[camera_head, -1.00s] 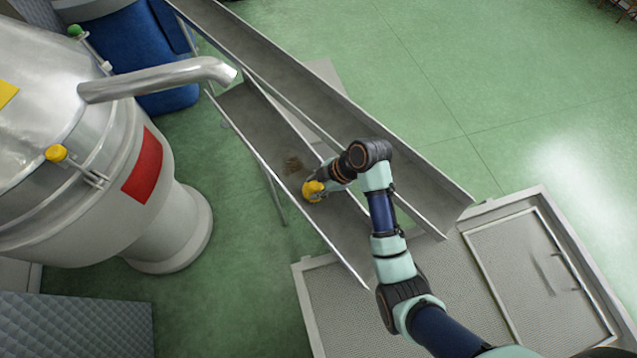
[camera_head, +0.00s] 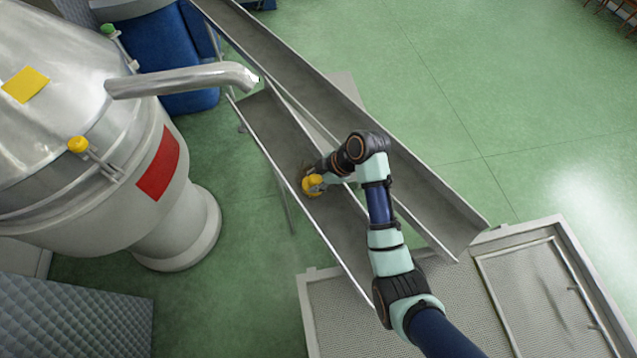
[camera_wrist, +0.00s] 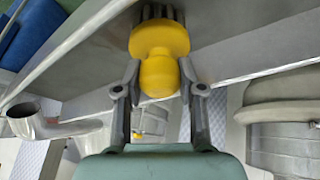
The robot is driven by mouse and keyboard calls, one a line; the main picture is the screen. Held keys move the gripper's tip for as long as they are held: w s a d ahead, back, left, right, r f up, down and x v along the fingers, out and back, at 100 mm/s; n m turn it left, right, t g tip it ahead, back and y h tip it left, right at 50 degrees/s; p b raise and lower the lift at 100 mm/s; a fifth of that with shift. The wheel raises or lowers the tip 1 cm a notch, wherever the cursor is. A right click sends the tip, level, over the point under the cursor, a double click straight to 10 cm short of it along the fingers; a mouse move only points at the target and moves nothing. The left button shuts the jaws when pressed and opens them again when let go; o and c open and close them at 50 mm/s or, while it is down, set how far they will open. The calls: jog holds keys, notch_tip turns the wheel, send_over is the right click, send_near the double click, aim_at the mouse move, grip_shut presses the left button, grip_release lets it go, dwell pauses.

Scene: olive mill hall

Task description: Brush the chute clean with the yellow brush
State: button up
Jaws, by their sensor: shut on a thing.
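The yellow brush (camera_head: 312,185) is in my gripper, over the near chute (camera_head: 338,222), a sloping grey metal trough. In the wrist view the brush (camera_wrist: 158,55) has a rounded yellow body with dark bristles at its far end, against the chute surface. My gripper (camera_wrist: 157,82) is shut on the brush's yellow knob, one finger on each side. In the head view my gripper (camera_head: 318,182) is partly hidden by my wrist. A faint brown smudge (camera_head: 303,167) shows on the chute just up from the brush, partly covered by my arm.
A second, longer chute (camera_head: 415,185) runs alongside to the right. A bent steel pipe (camera_head: 185,80) from the big steel vessel (camera_head: 80,190) ends above the near chute's upper end. A grated platform (camera_head: 330,310) lies below the chutes' lower ends. Green floor is open at right.

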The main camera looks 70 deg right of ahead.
jog(key=shift+w+d+r+b, duration=0.15)
jog(key=shift+w+d+b, duration=0.2)
jog(key=shift+w+d, duration=0.7)
jog(key=shift+w+a, duration=0.1)
jog(key=shift+w, duration=0.05)
jog(key=shift+w+d, duration=0.2)
jog(key=shift+w, duration=0.1)
jog(key=shift+w+d+r+b, duration=0.25)
jog(key=shift+w+d, duration=0.15)
jog(key=shift+w, duration=0.1)
jog(key=shift+w+d+r+b, duration=0.25)
jog(key=shift+w+d, duration=0.1)
jog(key=shift+w, duration=0.1)
jog(key=shift+w+d+r+b, duration=0.2)
jog(key=shift+w+d+b, duration=0.8)
jog(key=shift+w, duration=0.3)
notch_tip(320, 180, up, 6)
jog(key=s+p, duration=0.1)
jog(key=p, duration=0.3)
jog(key=shift+a+p, duration=0.4)
